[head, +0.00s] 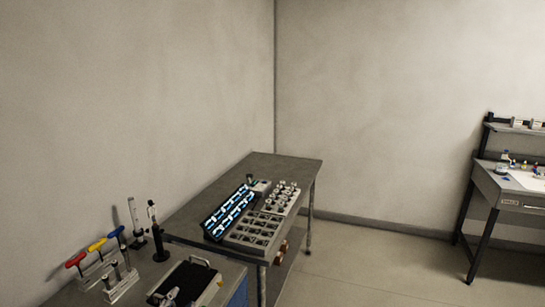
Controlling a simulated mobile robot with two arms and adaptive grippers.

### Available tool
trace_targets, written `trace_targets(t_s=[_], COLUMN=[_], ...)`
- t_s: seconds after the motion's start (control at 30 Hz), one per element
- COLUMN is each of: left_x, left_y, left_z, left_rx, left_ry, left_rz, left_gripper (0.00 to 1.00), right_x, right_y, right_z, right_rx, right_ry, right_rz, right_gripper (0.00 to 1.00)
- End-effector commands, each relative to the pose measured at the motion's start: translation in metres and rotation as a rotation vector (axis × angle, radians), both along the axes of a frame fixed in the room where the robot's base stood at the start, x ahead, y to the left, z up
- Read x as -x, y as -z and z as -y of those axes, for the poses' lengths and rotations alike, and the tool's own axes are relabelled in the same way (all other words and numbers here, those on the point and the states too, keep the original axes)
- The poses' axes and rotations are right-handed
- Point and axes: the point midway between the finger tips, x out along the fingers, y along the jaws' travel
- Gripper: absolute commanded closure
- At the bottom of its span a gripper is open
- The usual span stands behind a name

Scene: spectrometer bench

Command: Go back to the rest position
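A small grey and dark shape at the bottom edge of the head view, over the black-topped tray, looks like my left gripper (167,298). It is too small and cut off to tell whether its fingers are open or shut, or whether it holds anything. My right gripper is not in view.
A near bench at bottom left bears a black-topped tray (192,279) and a rack with red, yellow and blue T-handles (97,246). A grey table (289,166) behind bears a blue-lit rack (229,212) and a grey holder (256,231). A desk (509,188) stands right; floor between is clear.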

Motion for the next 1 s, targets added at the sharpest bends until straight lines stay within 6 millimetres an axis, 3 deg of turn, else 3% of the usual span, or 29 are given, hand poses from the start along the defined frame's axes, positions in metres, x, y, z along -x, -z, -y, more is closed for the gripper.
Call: trace_targets(t_s=[0.03, 0.1, 0.2, 0.4, 0.6, 0.63, 0.87, 1.0], left_x=[0.019, 0.049, 0.096, 0.183, 0.258, 0.266, 0.248, 0.247], left_y=[0.034, 0.077, 0.126, 0.184, 0.211, 0.217, 0.304, 0.368], left_z=[-0.008, -0.015, -0.019, -0.015, -0.005, -0.004, -0.002, -0.001], left_rx=[0.079, 0.18, 0.3, 0.452, 0.548, 0.558, 0.54, 0.533], left_ry=[-0.048, -0.115, -0.2, -0.331, -0.431, -0.444, -0.444, -0.447], left_rz=[-0.116, -0.277, -0.481, -0.786, -1.022, -1.05, -1.064, -1.083], left_gripper=[0.73, 0.73, 0.73, 0.73, 0.73, 0.73, 0.73, 0.73], right_x=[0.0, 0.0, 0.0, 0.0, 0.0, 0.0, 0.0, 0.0], right_y=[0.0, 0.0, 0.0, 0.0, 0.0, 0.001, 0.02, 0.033], right_z=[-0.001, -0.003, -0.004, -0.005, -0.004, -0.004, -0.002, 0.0], right_rx=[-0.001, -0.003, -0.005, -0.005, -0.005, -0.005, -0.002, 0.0], right_ry=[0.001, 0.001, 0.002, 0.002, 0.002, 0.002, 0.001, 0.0], right_rz=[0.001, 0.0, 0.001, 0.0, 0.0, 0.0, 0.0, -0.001], right_gripper=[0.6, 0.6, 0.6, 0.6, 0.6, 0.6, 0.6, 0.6])
